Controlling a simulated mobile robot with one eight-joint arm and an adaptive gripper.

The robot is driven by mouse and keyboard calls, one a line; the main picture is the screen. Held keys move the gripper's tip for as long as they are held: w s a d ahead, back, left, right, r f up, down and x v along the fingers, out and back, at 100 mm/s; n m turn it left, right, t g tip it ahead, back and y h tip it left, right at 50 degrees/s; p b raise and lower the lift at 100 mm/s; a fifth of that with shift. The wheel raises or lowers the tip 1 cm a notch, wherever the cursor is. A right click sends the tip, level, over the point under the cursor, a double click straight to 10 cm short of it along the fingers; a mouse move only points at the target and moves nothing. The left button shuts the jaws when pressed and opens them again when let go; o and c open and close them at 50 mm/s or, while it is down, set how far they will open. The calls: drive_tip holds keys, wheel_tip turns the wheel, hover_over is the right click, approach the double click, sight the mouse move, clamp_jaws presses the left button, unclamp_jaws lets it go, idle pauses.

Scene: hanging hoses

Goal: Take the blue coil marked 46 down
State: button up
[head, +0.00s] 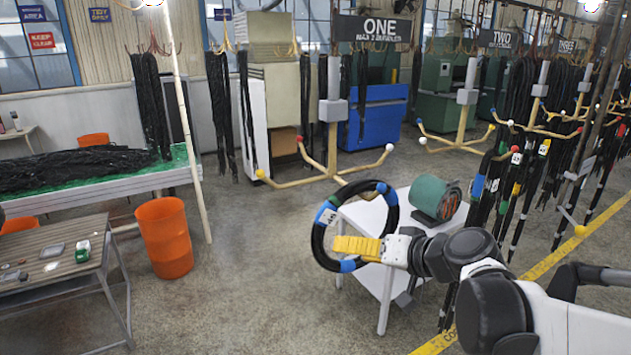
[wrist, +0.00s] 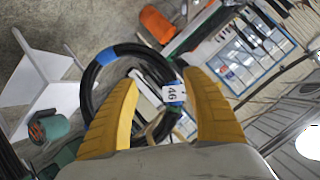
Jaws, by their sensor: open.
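The coil marked 46 (head: 318,245) is a black hose ring with blue and green bands and a white tag. It stands roughly upright in the air in front of the white table in the head view. In the wrist view the coil (wrist: 150,58) lies ahead of the fingers, its 46 tag (wrist: 172,93) facing me between them. My gripper (head: 338,245) has yellow fingers and overlaps the lower middle of the ring. In the wrist view my gripper (wrist: 163,78) is open, fingers spread either side of the tag. I cannot tell whether they touch the hose or what supports the coil.
A white table (head: 385,290) with a green motor (head: 435,198) stands right behind the coil. A yellow-armed stand (head: 330,160) is behind it. Other hoses hang at right. An orange bin (head: 165,237) is at left. Floor between is clear.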

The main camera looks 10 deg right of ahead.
drive_tip(key=t+p, duration=0.1)
drive_tip(key=p, duration=0.2)
approach(336, 209)
drive_tip(key=shift+y, duration=0.3)
drive_tip(key=x, duration=0.8)
drive_tip(key=shift+w+p, duration=0.1)
drive_tip(key=shift+p, duration=0.2)
drive_tip(key=shift+m, duration=0.3)
drive_tip(key=x, duration=0.4)
drive_tip(key=shift+d+f+p, duration=0.1)
drive_tip(key=shift+p, duration=0.2)
clamp_jaws()
